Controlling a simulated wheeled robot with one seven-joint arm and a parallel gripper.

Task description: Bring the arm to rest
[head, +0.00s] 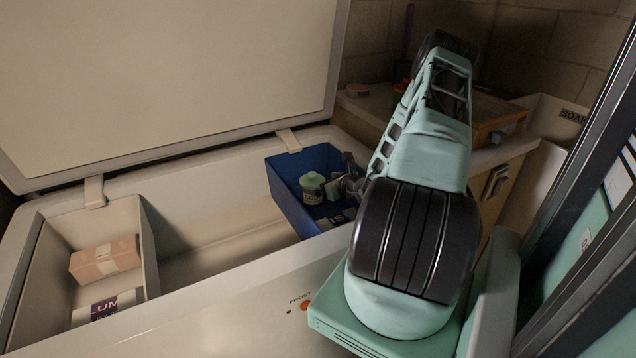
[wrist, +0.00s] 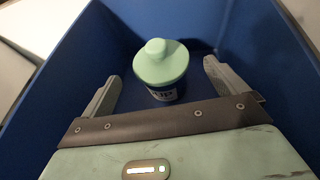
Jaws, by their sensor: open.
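My arm reaches from the right of the head view down into an open chest freezer (head: 215,237). My gripper (head: 335,188) is inside a blue bin (head: 287,193) at the freezer's right end. In the wrist view my gripper (wrist: 160,85) is open, with its two fingers apart. A jar with a pale green lid (wrist: 162,66) stands upright in the blue bin, just ahead of and between the fingertips. No finger visibly touches it. The jar (head: 312,187) also shows in the head view, left of my gripper. My arm partly hides the bin's right side.
The freezer's raised lid (head: 165,75) stands behind. A left compartment holds a pinkish-brown package (head: 105,258) and a package with a purple label (head: 104,307). The freezer's middle is clear. A counter (head: 365,108) with a wooden tray stands behind my arm.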

